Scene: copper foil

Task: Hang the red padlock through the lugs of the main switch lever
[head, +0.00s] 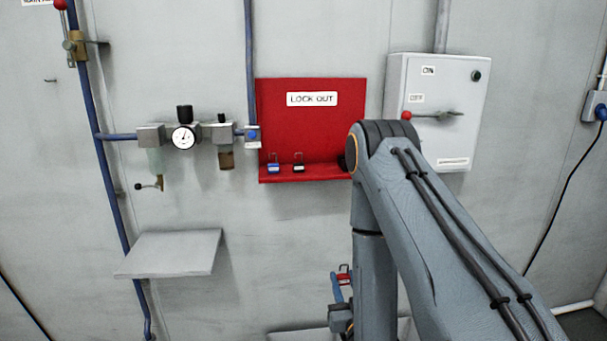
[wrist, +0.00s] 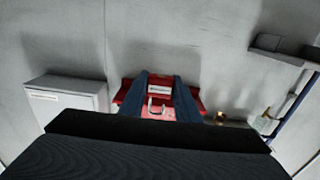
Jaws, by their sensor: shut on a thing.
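The red padlock (head: 345,278) is held low in front of the wall, its shackle upward, partly hidden by my arm. In the wrist view the padlock (wrist: 159,95) shows between the two blue fingers, with a pale label on its body and its metal shackle toward the camera. My gripper (head: 340,284) is shut on it, below the red lock-out board and well away from the switch. The main switch lever (head: 436,114) with its red knob lies about level on the grey switch box (head: 446,80), just under the OFF label. The lugs are too small to make out.
The red lock-out board (head: 270,115) has a ledge with a blue padlock (head: 273,167) and a black padlock (head: 298,162). Left of it are a pressure gauge (head: 183,138) and blue pipes. A grey shelf (head: 170,252) juts out lower left. Wall between board and box is clear.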

